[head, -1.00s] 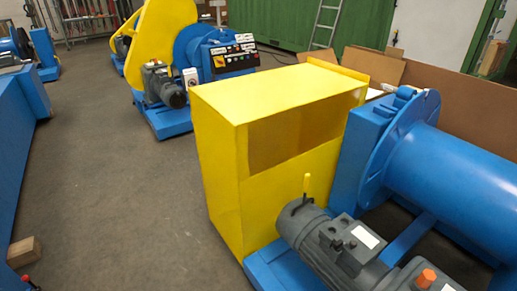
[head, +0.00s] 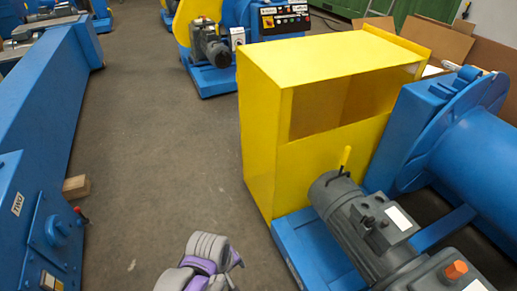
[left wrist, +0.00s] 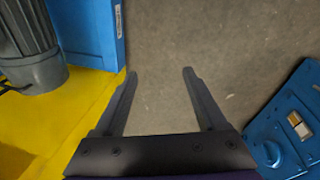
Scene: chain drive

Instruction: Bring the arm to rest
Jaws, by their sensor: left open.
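My left gripper (left wrist: 160,72) is open and empty in the left wrist view. Its two dark fingers stand apart over bare grey floor, with nothing between them. In that view a blue base (left wrist: 85,30) and a yellow surface (left wrist: 60,125) are at the left, close by the left finger. In the head view, a grey and purple part of my left arm (head: 203,262) shows at the bottom, left of the grey motor (head: 362,225) and the yellow chain-drive housing (head: 330,110). The fingers are not clear there. My right gripper is in neither view.
A blue drum (head: 475,155) stands right of the housing. A long blue machine (head: 45,110) runs along the left, with a small wooden block (head: 76,187) beside it. Another machine with a control panel (head: 284,18) stands at the back. The floor aisle (head: 150,130) between is clear.

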